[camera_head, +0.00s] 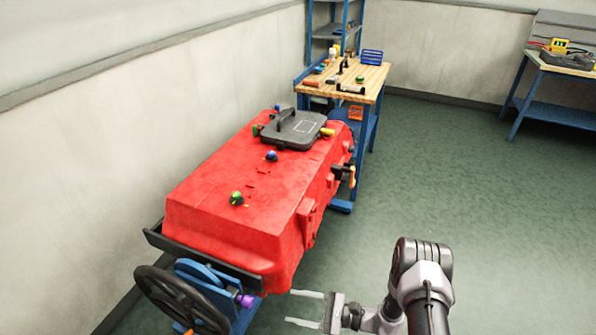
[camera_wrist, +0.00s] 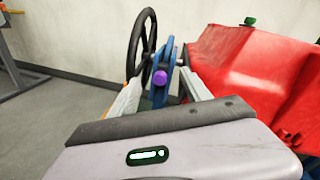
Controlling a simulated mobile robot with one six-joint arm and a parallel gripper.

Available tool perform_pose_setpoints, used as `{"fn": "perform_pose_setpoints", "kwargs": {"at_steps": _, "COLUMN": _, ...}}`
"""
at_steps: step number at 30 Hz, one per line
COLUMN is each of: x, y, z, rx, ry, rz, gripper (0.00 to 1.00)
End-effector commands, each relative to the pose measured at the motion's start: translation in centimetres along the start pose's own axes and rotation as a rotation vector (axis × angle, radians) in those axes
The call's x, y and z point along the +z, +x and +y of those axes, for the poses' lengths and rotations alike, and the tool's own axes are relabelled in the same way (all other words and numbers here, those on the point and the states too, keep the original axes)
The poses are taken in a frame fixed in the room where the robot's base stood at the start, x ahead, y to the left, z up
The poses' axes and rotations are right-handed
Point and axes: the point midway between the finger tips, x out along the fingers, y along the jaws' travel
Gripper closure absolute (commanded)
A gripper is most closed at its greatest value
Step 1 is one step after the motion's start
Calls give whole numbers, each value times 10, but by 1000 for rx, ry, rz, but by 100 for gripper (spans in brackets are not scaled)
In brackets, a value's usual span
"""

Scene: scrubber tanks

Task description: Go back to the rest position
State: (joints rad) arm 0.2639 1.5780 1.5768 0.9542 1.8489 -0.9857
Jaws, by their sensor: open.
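My gripper (camera_head: 306,308) is open and empty in the head view, its two pale fingers pointing left. It hangs over the floor in front of the near end of the red tank (camera_head: 245,190). In the wrist view, the two fingers (camera_wrist: 161,98) are spread apart. Between them in the picture, farther off, show a blue bracket and a purple knob (camera_wrist: 160,78). No object is between the fingertips that I can make out. The red tank also shows at the right of the wrist view (camera_wrist: 250,62).
A black handwheel (camera_head: 180,300) and blue bracket (camera_head: 222,290) stand at the tank's near end. A dark lid (camera_head: 292,128) and small coloured knobs are on the tank. A wooden workbench (camera_head: 368,78) stands behind. A second bench (camera_head: 556,68) is far right. The green floor (camera_head: 430,165) is clear.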

Motion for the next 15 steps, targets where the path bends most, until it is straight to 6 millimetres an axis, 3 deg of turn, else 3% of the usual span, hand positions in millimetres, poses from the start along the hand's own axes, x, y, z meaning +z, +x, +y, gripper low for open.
{"fn": "perform_pose_setpoints", "kwargs": {"at_steps": 1, "x": 38, "y": 2, "z": -27, "rx": 90, "ry": -66, "rz": 5, "gripper": 44}}
{"fn": "perform_pose_setpoints", "kwargs": {"at_steps": 3, "x": 96, "y": 2, "z": -48, "rx": 247, "ry": -152, "rz": 32, "gripper": 44}}
{"fn": "perform_pose_setpoints", "kwargs": {"at_steps": 6, "x": 174, "y": -7, "z": -60, "rx": 454, "ry": -284, "rz": 115, "gripper": 44}}
{"fn": "perform_pose_setpoints", "kwargs": {"at_steps": 12, "x": 305, "y": -49, "z": -45, "rx": 756, "ry": -597, "rz": 407, "gripper": 44}}
{"fn": "perform_pose_setpoints", "kwargs": {"at_steps": 15, "x": 353, "y": -80, "z": -29, "rx": 834, "ry": -774, "rz": 598, "gripper": 44}}
